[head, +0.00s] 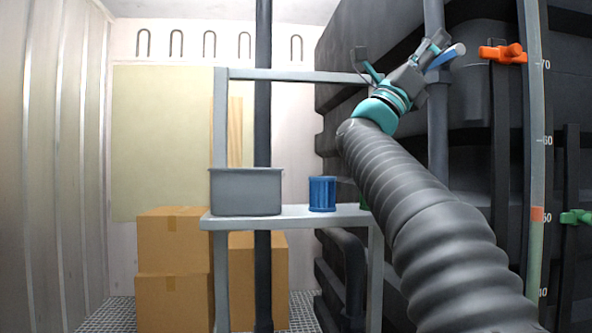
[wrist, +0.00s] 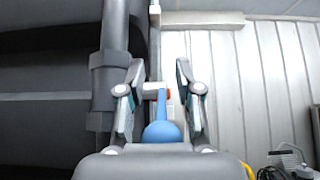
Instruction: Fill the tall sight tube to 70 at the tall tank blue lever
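The blue lever (head: 446,57) sticks out at the upper right in the head view, beside a dark vertical pipe. My gripper (head: 438,47) is at this lever. In the wrist view, the blue lever (wrist: 161,130) lies between the two fingers of my gripper (wrist: 158,88), its rounded end towards the camera. Gaps show on both sides, so my gripper is open around it. The sight tube (head: 537,165) stands at the right with marks 70, 60, 50 and 40. An orange-red band sits near 50, with a greenish column below and a pale tube above.
An orange lever (head: 503,53) is right of my gripper, and a green lever (head: 577,217) is lower right. Dark tanks (head: 395,45) stand behind. A shelf (head: 300,217) holds a grey bin (head: 246,192) and a blue spool (head: 322,193). Cardboard boxes (head: 172,240) stand at the left.

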